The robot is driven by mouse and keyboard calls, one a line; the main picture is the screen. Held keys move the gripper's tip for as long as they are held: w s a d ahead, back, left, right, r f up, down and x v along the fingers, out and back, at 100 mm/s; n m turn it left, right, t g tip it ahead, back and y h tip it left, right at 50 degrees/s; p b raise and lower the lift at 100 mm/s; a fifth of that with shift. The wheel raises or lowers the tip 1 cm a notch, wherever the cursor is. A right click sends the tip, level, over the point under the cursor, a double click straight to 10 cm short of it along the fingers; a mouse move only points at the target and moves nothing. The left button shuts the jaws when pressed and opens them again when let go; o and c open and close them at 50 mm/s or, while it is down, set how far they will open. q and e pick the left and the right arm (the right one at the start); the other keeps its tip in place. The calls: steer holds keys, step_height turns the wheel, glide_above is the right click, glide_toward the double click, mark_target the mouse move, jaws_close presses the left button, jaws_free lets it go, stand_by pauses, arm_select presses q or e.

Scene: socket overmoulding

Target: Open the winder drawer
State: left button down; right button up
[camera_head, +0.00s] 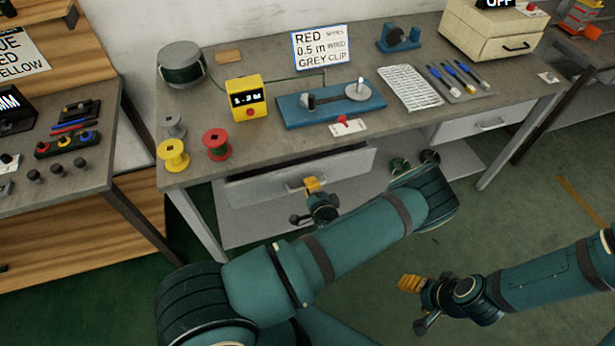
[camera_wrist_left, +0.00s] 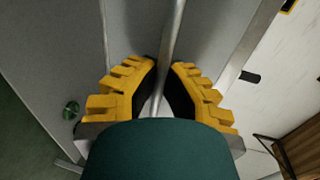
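The grey drawer (camera_head: 340,170) under the left half of the workbench stands partly out, with a dark gap between its top edge and the bench top. Its silver bar handle (camera_head: 294,187) is on the front; in the left wrist view the bar handle (camera_wrist_left: 170,50) runs between the yellow fingers. My left gripper (camera_head: 313,186) is at the handle, and in the left wrist view the left gripper (camera_wrist_left: 164,64) has its fingertips closed around the bar. My right gripper (camera_head: 410,284) is away from the bench at lower right; its finger opening is unclear.
The workbench (camera_head: 235,150) carries a blue winding device (camera_head: 335,105), a yellow meter (camera_head: 246,98), yellow (camera_head: 173,156) and red (camera_head: 217,146) spools, and a white rack (camera_head: 410,87). A second drawer (camera_head: 480,124) at right is shut. Floor in front is open.

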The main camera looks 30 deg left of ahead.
arm_select(q)
steer(key=f+v, duration=0.2)
steer(key=v, duration=0.8)
steer(key=f+p+v, duration=0.1)
steer(key=f+v, duration=0.1)
steer(key=v, duration=0.8)
steer(key=shift+s+d+p, duration=0.3)
steer(key=shift+s+d, duration=0.25)
steer(key=c, duration=1.1)
jaws_free()
steer(key=shift+o, duration=0.2)
step_height(320, 180, up, 10)
